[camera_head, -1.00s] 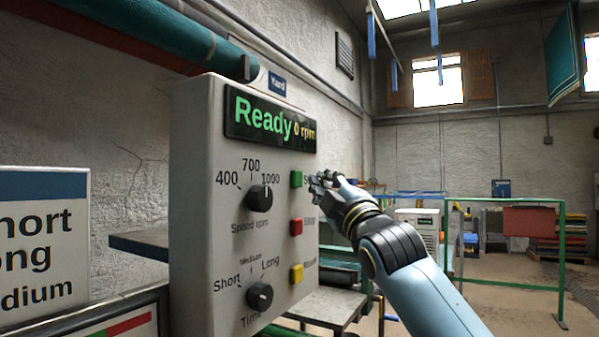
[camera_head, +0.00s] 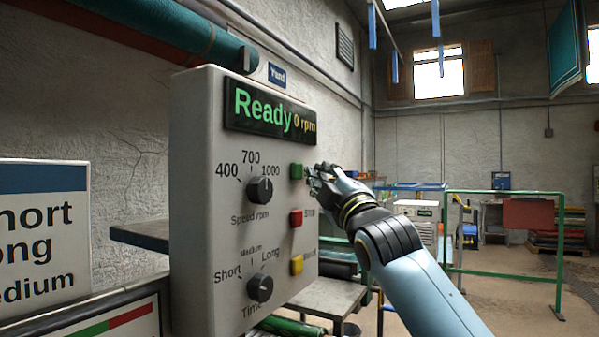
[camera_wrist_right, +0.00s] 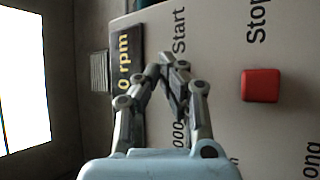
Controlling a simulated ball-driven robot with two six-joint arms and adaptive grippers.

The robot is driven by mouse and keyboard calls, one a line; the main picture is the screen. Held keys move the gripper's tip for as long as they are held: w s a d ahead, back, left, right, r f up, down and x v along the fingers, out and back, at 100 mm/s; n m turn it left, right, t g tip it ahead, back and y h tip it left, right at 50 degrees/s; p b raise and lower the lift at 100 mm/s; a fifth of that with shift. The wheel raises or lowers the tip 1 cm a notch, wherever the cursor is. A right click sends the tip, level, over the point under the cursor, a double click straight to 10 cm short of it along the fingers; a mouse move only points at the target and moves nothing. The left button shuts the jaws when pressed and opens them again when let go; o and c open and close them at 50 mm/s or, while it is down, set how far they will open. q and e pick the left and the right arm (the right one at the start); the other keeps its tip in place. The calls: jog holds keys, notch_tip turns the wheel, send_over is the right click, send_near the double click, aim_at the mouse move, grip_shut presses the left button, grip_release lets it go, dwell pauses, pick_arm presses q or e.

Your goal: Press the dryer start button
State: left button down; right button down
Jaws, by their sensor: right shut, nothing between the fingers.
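The grey dryer panel (camera_head: 205,200) has a green start button (camera_head: 296,171) at its upper right, under a display (camera_head: 262,113) reading "Ready 0 rpm". My right gripper (camera_head: 311,174) is shut and empty, its fingertips just right of the green button; I cannot tell if they touch it. In the right wrist view, the closed fingertips (camera_wrist_right: 165,66) are below the "Start" label, and the green button is hidden behind the fingers. My left gripper is not in view.
A red stop button (camera_head: 296,217) and a yellow button (camera_head: 297,264) sit below the green one. The red one also shows in the right wrist view (camera_wrist_right: 261,85). Speed dial (camera_head: 260,190) and time dial (camera_head: 260,288) are to the left. Green railings (camera_head: 503,191) stand at the right.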

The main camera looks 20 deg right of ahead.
dwell(0.6)
jog(key=shift+w+a+p, duration=0.3)
jog(key=shift+p, duration=0.05)
jog(key=shift+w+a, duration=0.2)
jog(key=shift+w, duration=0.15)
dwell(0.6)
jog(key=shift+s, duration=0.1)
dwell(0.3)
jog(key=shift+s+d, duration=0.5)
jog(key=shift+s, duration=0.1)
jog(key=s+d+b, duration=0.1)
jog(key=s, duration=0.1)
jog(key=s+d, duration=0.2)
jog(key=shift+b, duration=0.4)
